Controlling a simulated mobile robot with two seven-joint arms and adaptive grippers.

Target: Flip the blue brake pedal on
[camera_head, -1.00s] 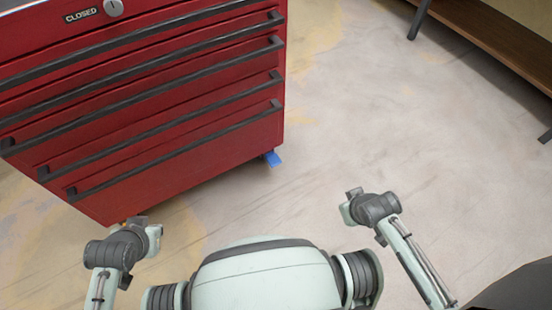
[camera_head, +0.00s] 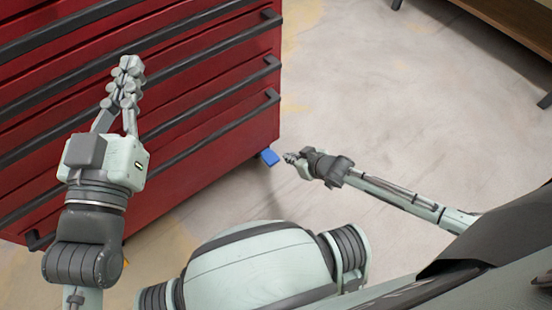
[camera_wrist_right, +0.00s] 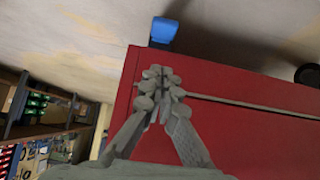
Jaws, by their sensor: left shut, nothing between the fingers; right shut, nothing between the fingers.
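The blue brake pedal (camera_head: 269,157) sticks out at the bottom right corner of the red tool cabinet (camera_head: 225,160), low over the floor. My right gripper (camera_head: 288,157) is shut and empty, close to the right of the pedal in the head view; I cannot tell whether they touch. In the right wrist view the pedal (camera_wrist_right: 163,31) shows beyond the tips of my right gripper (camera_wrist_right: 160,78), with a gap in the picture. My left gripper (camera_head: 129,68) is shut and empty, raised in front of the cabinet's drawers.
The cabinet's drawers have long dark handles (camera_head: 225,124). A dark caster (camera_wrist_right: 308,75) shows at the right in the right wrist view. A wooden bench (camera_head: 500,25) stands at the top right. The pale floor (camera_head: 400,100) between is clear.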

